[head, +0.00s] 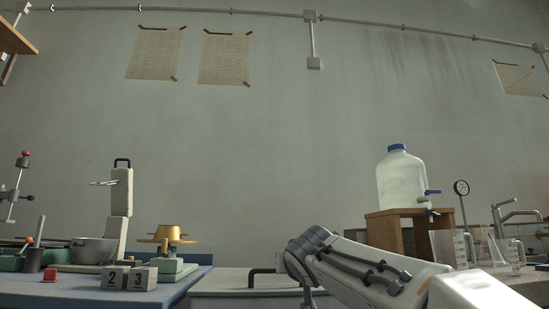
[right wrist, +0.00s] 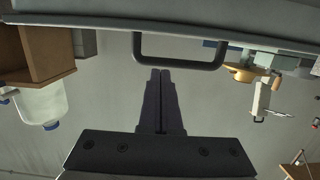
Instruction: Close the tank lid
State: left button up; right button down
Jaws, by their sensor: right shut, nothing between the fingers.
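The tank lid (head: 225,283) is a pale grey slab at the bottom middle of the head view, with a dark bar handle (head: 264,272). In the right wrist view, which is upside down, the lid's edge (right wrist: 100,15) runs across the top and the black handle (right wrist: 180,64) projects from it. My right gripper (right wrist: 160,72) is shut and empty, its fingertips close to the handle; I cannot tell if they touch it. In the head view my right arm hides part of the lid. How far the lid is open is unclear. My left gripper is out of view.
A water jug (head: 403,180) stands on a wooden stand (head: 380,232) to the right, near beakers (head: 450,248). The air above the lid is clear.

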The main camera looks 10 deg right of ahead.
jog(key=s+p, duration=0.2)
jog(key=s, duration=0.7)
jog(key=s+a+f+n+g+y+p, duration=0.1)
jog(key=s+a+f+n+g+p, duration=0.1)
jog(key=s+a+f+g+p, duration=0.25)
jog(key=s+a+f+n+g+p, duration=0.2)
jog(key=s+f+g+p, duration=0.1)
jog(key=s+f+p, duration=0.4)
jog(key=s+a+f+n+g+y+p, duration=0.1)
jog(key=s+a+f+n+g+p, duration=0.2)
jog(key=s+f, duration=0.4)
jog(key=s+d+f+n+g+p, duration=0.15)
jog(key=s+g+p, duration=0.5)
jog(key=s, duration=0.65)
notch_tip(320, 180, up, 36)
jog(key=w+p, duration=0.1)
jog(key=p, duration=3.5)
jog(key=shift+a+t, duration=0.25)
jog(key=shift+t, duration=0.15)
jog(key=shift+f+m, duration=0.1)
jog(key=shift+m, duration=0.15)
